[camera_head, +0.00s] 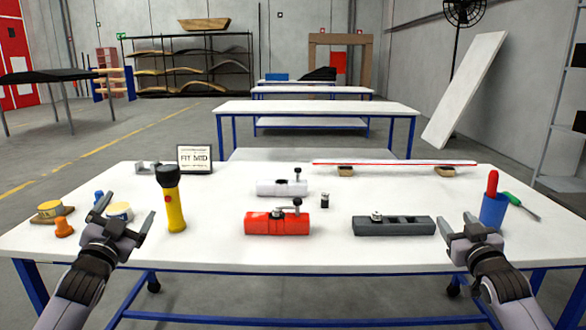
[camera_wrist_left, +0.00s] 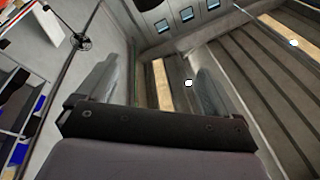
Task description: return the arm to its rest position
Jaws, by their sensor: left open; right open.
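My left gripper (camera_head: 122,217) is open and empty above the front left part of the white table (camera_head: 330,257). It is near the yellow and black flashlight (camera_head: 174,205), which stands upright to its right. In the left wrist view my left gripper (camera_wrist_left: 165,85) shows its two fingers spread, with nothing between them and only the room's wall and ceiling beyond. My right gripper (camera_head: 468,225) is open and empty at the front right of the table, just left of the blue cup (camera_head: 493,212).
An orange piece (camera_head: 63,228) and a small sign (camera_head: 195,159) are at left. A red-edged strip (camera_head: 395,163) rests on supports behind. The front middle is clear.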

